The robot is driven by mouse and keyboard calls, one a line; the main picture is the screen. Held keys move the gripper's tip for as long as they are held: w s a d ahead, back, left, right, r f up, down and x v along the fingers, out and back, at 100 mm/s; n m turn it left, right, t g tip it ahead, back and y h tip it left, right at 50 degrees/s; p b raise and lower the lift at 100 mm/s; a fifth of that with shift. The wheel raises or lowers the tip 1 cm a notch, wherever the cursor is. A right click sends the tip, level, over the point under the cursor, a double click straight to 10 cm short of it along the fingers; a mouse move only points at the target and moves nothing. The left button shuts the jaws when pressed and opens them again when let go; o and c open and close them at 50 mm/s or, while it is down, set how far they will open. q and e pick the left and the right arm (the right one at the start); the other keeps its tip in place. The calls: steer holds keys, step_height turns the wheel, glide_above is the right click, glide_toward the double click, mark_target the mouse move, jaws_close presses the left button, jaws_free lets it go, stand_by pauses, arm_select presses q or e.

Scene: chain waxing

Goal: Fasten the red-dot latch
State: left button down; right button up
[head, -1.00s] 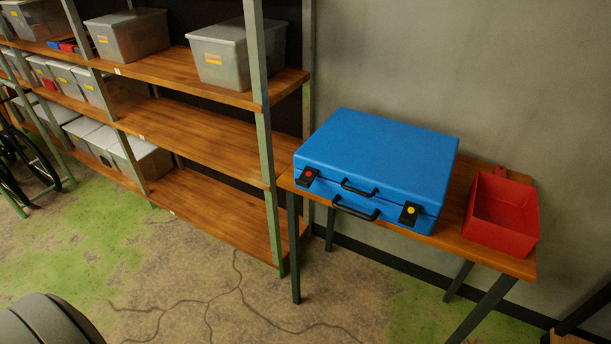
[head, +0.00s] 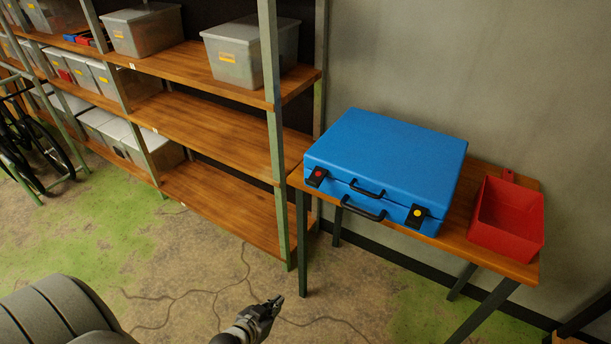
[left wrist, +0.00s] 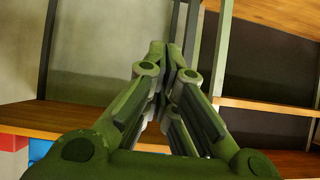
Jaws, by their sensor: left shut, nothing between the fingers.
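The blue case (head: 385,150) lies flat with its lid down on the wooden table, its front with the handles facing me. The red-dot latch (head: 317,177) is a black piece at the left of the case's front. A yellow-dot latch (head: 417,215) is at the right of the front. Whether either latch is fastened is too small to tell. My left gripper (head: 276,303) is low, in front of and below the table, well apart from the case. In the left wrist view its fingers (left wrist: 169,50) are together and empty. My right gripper is not in view.
A red open bin (head: 507,218) stands on the table (head: 455,243) right of the case. A shelf unit (head: 230,100) with grey boxes (head: 250,50) stands left, its post close to the table. Cables lie on the floor. The floor before the table is otherwise clear.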

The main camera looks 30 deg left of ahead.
mark_target(316, 175)
arm_select(q)
steer(key=w+r+t, duration=0.2)
steer(key=r, duration=0.9)
steer(key=w+a+r+t+p, duration=0.1)
steer(key=w+r+t, duration=0.2)
steer(key=r, duration=0.9)
steer(key=w+r+t+p, duration=0.1)
steer(key=w+r+t, duration=0.2)
steer(key=r, duration=0.9)
steer(key=shift+a+r, duration=0.15)
steer(key=shift+w, duration=0.15)
steer(key=w+f+p, duration=0.1)
steer(key=w+f, duration=0.1)
steer(key=w, duration=0.9)
steer(key=shift+d+f, duration=0.2)
steer(key=shift+f, duration=0.2)
